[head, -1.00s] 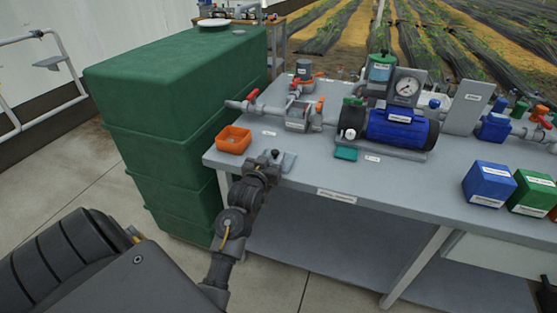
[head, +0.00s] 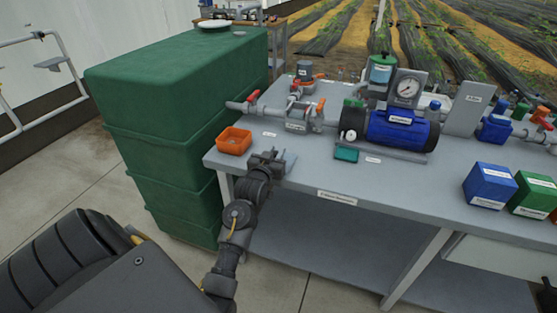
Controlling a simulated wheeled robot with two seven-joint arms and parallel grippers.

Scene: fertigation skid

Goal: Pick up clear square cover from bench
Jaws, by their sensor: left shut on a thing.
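The clear square cover (head: 290,160) shows as a pale bluish, see-through plate at the front left edge of the grey bench (head: 330,178). My left gripper (head: 272,158) reaches in from below and is shut on the cover. The gripper hides the cover's left part. I cannot tell whether the cover still touches the bench top. My right gripper is not in view.
An orange open bin (head: 234,141) stands just left of the cover. Behind are grey pipework with red handles (head: 297,118) and a blue pump (head: 400,130). A small green tray (head: 346,155) lies to the right. A large green tank (head: 170,120) stands left of the bench.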

